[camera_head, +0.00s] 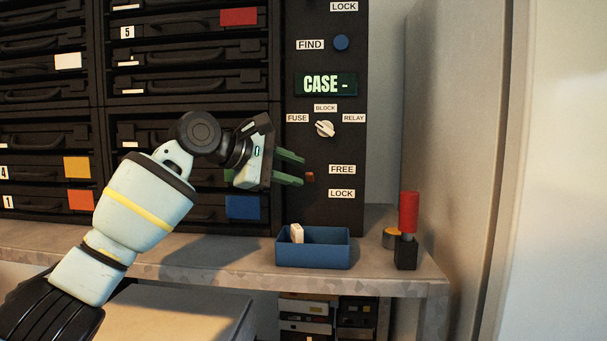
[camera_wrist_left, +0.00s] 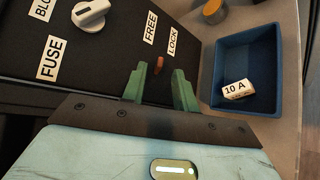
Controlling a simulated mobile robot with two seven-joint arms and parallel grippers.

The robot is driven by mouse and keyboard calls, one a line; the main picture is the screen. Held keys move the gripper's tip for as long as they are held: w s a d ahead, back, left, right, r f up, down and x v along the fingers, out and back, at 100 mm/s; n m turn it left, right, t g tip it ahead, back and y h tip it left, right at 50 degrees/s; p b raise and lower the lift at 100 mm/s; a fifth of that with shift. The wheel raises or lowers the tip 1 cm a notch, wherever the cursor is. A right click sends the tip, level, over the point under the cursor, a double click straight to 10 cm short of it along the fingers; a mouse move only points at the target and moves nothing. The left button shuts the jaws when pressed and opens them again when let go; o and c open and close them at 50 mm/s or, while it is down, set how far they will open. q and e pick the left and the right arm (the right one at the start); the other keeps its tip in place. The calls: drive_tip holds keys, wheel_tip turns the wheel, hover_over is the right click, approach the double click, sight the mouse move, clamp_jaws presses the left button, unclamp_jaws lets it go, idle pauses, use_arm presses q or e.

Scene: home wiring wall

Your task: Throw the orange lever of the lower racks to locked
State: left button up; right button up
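The small orange lever (camera_head: 310,177) is on the black panel, left of the FREE label (camera_head: 342,169) and LOCK label (camera_head: 342,194). In the head view it is closer in height to FREE; its exact setting is hard to tell. It also shows in the left wrist view (camera_wrist_left: 159,65), between the two green fingertips. My left gripper (camera_head: 303,171) is open at the panel, its fingers on either side of the lever with a gap between them. Whether a finger touches the lever cannot be told. My right gripper is not in view.
A blue tray (camera_head: 313,262) holding a white 10 A block (camera_head: 297,233) stands on the shelf below the gripper. A red-handled item (camera_head: 408,213) stands to its right. A white selector knob (camera_head: 325,128) is above the lever. Black drawer racks (camera_head: 186,86) fill the left.

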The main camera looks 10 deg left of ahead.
sight(310, 178)
use_arm(q)
drive_tip(key=shift+x, duration=1.6)
drive_tip(key=shift+r, duration=0.1)
clamp_jaws()
